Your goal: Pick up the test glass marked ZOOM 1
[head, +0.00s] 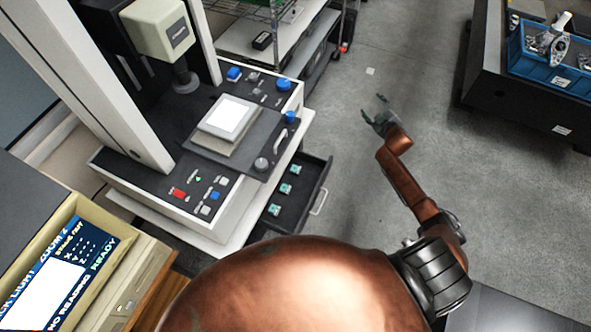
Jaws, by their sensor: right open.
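Three small teal pieces lie in a row in an open dark drawer (313,190) under the measuring machine: a far one (295,168), a middle one (285,188) and a near one (274,210). They may be the test glasses, but no marking on them is legible, so I cannot tell which is ZOOM 1. My right gripper (379,113) is open and appears empty. It is over the grey floor, beyond and to the right of the drawer, apart from the pieces. My left gripper is not in view.
The measuring machine has a lit white stage plate (227,117) and button panels. A monitor (62,275) at lower left reads NO READING and READY. A wire shelf (262,22) stands behind. A dark bench with a blue bin (552,70) is at upper right.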

